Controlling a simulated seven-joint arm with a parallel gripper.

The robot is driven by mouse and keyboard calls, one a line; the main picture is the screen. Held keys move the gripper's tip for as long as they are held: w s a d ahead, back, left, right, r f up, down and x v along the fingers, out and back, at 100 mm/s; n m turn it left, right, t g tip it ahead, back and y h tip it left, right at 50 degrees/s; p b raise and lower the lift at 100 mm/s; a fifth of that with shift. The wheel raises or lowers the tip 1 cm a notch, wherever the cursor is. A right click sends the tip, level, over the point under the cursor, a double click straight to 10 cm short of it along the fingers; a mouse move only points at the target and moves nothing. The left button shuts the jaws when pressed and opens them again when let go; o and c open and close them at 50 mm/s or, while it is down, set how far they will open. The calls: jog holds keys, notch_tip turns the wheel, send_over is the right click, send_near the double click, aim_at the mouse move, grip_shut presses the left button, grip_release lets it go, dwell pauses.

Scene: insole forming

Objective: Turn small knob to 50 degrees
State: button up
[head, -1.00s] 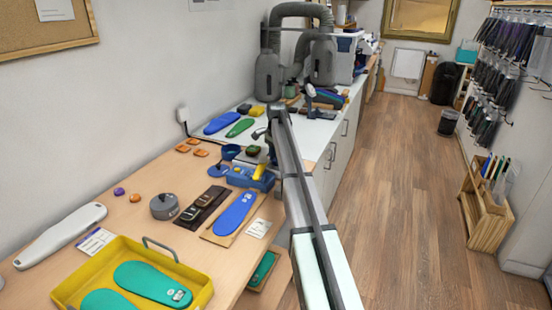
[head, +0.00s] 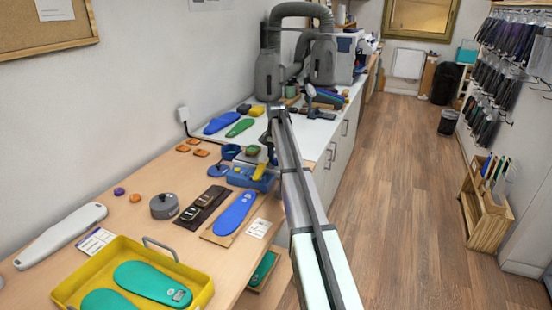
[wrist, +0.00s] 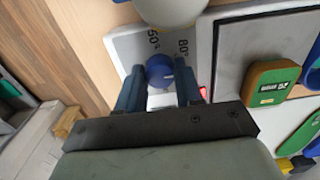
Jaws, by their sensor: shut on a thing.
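The small knob (wrist: 160,70) is a blue round knob on a pale panel (wrist: 126,43) in the wrist view. Printed marks reading 50° and 80° stand just beyond it. My gripper (wrist: 160,76) has one dark blue finger on each side of the knob and is shut on it. I cannot clearly read which mark the knob points to.
A pale rounded part (wrist: 172,8) stands just beyond the knob. A green block (wrist: 270,83) lies to the right. In the head view, a blue insole (head: 235,212), a grey round tin (head: 164,206) and a yellow tray (head: 70,284) with green insoles lie on the bench.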

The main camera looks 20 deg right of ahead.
jog(key=n, duration=0.4)
jog(key=shift+n, duration=0.3)
jog(key=n, duration=0.4)
jog(key=shift+n, duration=0.3)
jog(key=n, duration=0.4)
jog(key=shift+n, duration=2.4)
jog(key=o, duration=1)
jog(key=shift+o, duration=0.2)
notch_tip(320, 180, up, 14)
